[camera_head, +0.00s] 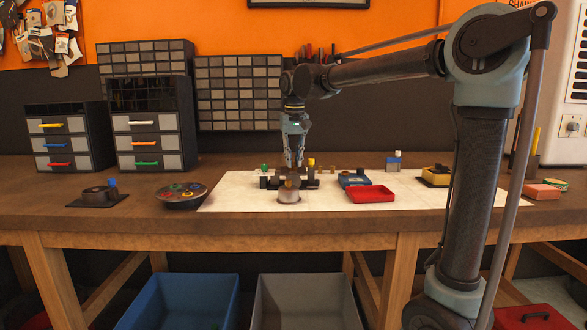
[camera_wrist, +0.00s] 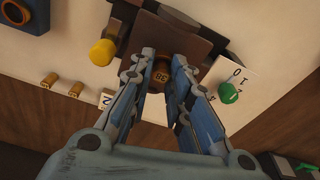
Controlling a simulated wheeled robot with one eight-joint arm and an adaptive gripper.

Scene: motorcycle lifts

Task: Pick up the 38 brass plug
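The brass plug marked 38 (camera_wrist: 160,79) shows in the wrist view between the two fingers of my gripper (camera_wrist: 164,60). A dark square block lies just beyond it. The fingers stand apart, one on each side of the plug, and I see no clear contact. In the head view my gripper (camera_head: 293,163) points straight down over the white mat on the bench. Which brass piece there is the 38 plug cannot be told, as small parts crowd around the fingertips.
A yellow knob (camera_wrist: 102,52) and a green knob (camera_wrist: 229,93) flank the gripper. A red tray (camera_head: 371,195) and a dark round dish (camera_head: 181,196) sit nearby. The mat's (camera_head: 430,205) front right is clear.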

